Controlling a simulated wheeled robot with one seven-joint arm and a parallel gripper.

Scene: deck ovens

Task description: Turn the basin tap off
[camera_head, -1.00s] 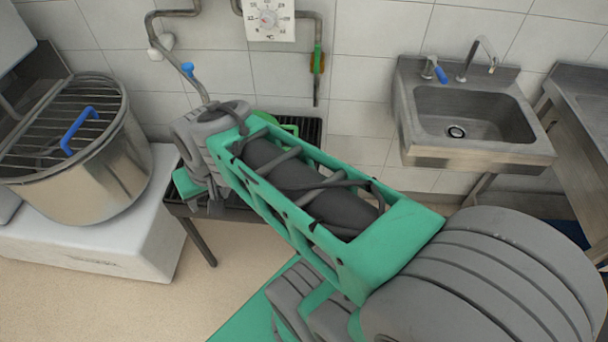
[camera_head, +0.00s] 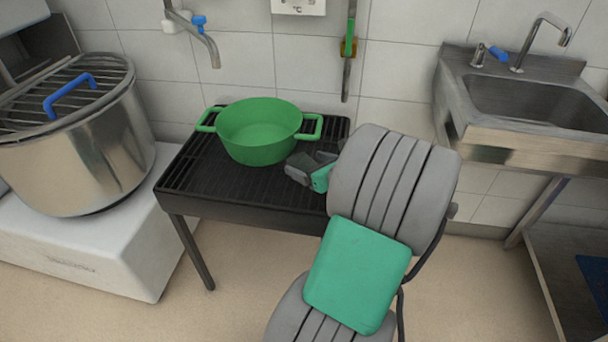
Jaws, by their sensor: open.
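The basin (camera_head: 535,102) is a grey metal sink on the wall at the right. Its tap spout (camera_head: 535,42) is a thin bent pipe at the back rim. A short valve with a blue lever (camera_head: 498,53) stands to the left of the spout. I see no clear water stream there. My gripper (camera_head: 308,168) is low, beside the green pot and well left of and below the basin tap. Its dark fingers are open and partly hidden behind my grey and green arm.
The green pot (camera_head: 258,146) sits on a black slatted stand (camera_head: 180,180), below a wall tap (camera_head: 205,42) with a blue handle. A large steel pot (camera_head: 85,150) is at left on a white block. A side table (camera_head: 575,260) stands at lower right. Floor is open in front.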

